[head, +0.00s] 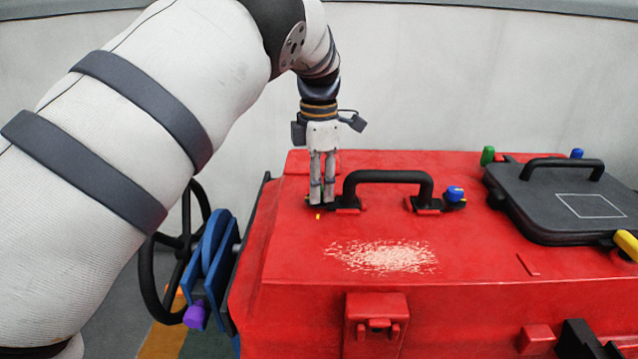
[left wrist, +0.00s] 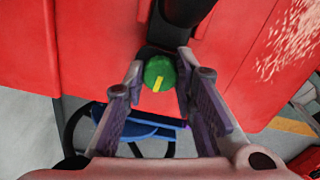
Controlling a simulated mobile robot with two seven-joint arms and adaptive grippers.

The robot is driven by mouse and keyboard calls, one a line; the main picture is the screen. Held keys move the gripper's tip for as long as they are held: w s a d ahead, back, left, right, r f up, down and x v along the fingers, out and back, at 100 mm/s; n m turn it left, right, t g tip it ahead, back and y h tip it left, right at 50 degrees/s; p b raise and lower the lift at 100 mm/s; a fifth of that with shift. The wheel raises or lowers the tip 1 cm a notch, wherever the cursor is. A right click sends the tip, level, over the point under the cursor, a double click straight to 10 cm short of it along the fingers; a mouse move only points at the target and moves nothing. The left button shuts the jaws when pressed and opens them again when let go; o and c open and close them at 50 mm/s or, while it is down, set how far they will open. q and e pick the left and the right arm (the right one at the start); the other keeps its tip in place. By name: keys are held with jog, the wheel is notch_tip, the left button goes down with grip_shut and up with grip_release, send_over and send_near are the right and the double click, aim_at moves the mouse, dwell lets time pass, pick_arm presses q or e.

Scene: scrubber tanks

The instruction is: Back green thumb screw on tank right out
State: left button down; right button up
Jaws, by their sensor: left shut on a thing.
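The green thumb screw (left wrist: 158,74), with a yellow stripe on its head, sits beside the black handle of the red tank (left wrist: 100,50) in the left wrist view. My left gripper (head: 322,200) points straight down at the tank top, by the left end of the handle (head: 388,178). Its fingers are shut on the green thumb screw, one on each side of the head. In the head view the fingers hide most of the screw. Its threads are not visible, so I cannot tell how far it is screwed in. My right gripper is not in view.
A blue knob (head: 455,194) is at the handle's right end. A black hatch (head: 560,200) lies further right, with another green knob (head: 488,155), a blue knob (head: 577,153) and a yellow knob (head: 627,243) around it. A black handwheel (head: 147,280) stands left of the tank.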

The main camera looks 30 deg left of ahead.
pick_arm(q)
jog(key=shift+s+f, duration=0.2)
jog(key=shift+f, duration=0.2)
jog(key=c, duration=1.6)
grip_release()
jog(key=shift+r, duration=0.15)
jog(key=shift+w+r, duration=0.1)
jog(key=shift+w, duration=0.05)
jog(key=shift+r, duration=0.3)
notch_tip(320, 180, up, 11)
jog(key=shift+r, duration=0.2)
